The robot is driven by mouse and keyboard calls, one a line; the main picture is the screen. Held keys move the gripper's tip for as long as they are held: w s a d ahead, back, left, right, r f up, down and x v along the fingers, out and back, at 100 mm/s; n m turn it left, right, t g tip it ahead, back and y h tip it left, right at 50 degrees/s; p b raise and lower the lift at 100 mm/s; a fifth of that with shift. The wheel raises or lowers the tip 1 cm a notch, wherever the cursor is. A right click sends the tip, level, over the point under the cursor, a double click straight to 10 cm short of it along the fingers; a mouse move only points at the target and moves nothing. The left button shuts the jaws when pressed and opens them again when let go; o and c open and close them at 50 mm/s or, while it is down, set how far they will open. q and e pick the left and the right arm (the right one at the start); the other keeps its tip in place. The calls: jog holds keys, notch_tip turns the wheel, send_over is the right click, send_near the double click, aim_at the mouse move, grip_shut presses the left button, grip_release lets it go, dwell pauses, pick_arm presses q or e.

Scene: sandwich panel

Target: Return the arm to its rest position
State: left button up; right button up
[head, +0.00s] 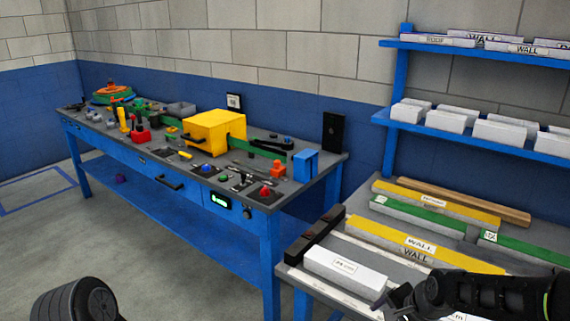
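My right gripper (396,300) is low at the right of the head view, on the end of a black arm that comes in from the right edge. It is over or beside the white block at the front of the panel table (289,272). Its fingers are small and dark, and I cannot tell whether they are open or shut. At the bottom left, a black rounded part of my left arm (78,300) shows. My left gripper is not in view.
A blue workbench (271,262) with a yellow box (213,132) and several tools stands at left and centre. Panels labelled WALL (420,243) lie on the right table. Blue shelves (480,137) hold white blocks. Grey floor (170,270) is clear at front left.

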jog(key=s+a+f+n+y, duration=0.1)
jog(key=s+a+f+n, duration=0.3)
jog(key=f, duration=0.4)
jog(key=s+a+f+n+y, duration=0.1)
jog(key=s+a+f+n, duration=0.1)
jog(key=a+f+n, duration=0.45)
jog(key=s+a+f+g, duration=0.2)
jog(key=s+a+f, duration=0.1)
jog(key=s+f, duration=0.3)
jog(key=s+a+f+g, duration=0.2)
jog(key=s+a+f, duration=0.2)
jog(key=s, duration=0.7)
jog(key=shift+s+f, duration=0.2)
jog(key=shift+f, duration=0.7)
